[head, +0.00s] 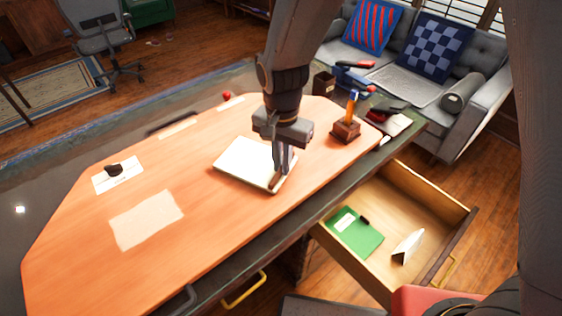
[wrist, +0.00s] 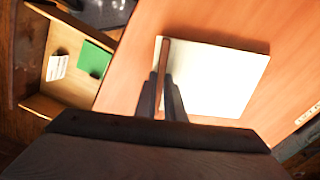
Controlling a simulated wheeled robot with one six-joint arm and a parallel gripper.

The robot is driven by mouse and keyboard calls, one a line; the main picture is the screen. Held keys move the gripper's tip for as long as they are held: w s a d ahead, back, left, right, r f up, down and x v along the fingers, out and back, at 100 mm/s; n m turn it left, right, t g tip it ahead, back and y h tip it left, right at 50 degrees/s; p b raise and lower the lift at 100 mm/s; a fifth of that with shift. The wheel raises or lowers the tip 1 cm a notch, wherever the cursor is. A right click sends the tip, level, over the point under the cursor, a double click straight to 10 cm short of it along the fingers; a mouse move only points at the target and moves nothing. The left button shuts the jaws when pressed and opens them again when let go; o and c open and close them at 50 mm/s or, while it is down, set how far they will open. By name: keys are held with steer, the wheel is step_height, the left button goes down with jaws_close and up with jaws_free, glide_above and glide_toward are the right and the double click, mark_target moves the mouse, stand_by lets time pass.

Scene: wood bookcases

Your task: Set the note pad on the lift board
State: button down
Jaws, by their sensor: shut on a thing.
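The note pad looks like a thick white pad with a brown strip along one edge (head: 245,160); it also shows in the wrist view (wrist: 220,80). My gripper (head: 281,172) points down at the pad's near right edge. In the wrist view, my gripper (wrist: 166,88) is shut on the brown-edged side of the pad. The pad is level, over or on the large orange wooden top (head: 95,245) of the desk; I cannot tell whether it touches. No separate part is clearly marked as the lift board; this orange top may be it.
A pale sheet (head: 147,219) and a white card with a dark object (head: 117,174) lie on the left. A wooden pen holder (head: 346,130) stands right of the pad. An open drawer (head: 445,222) holds a green folder (head: 357,236). A grey sofa (head: 470,125) stands behind.

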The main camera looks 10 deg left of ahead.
steer(key=shift+f, duration=0.2)
steer(key=shift+f, duration=0.15)
steer(key=c, duration=1.8)
jaws_free()
steer(key=shift+c, duration=0.2)
step_height(320, 180, up, 12)
steer(key=b, duration=0.3)
steer(key=s+d+f+n, duration=0.1)
steer(key=d+f, duration=0.1)
steer(key=d, duration=1.2)
steer(key=s+d+f+n+t, duration=0.1)
steer(key=s+d+f+n, duration=0.1)
steer(key=d, duration=1.3)
steer(key=shift+s+f, duration=0.3)
steer(key=shift+f, duration=0.5)
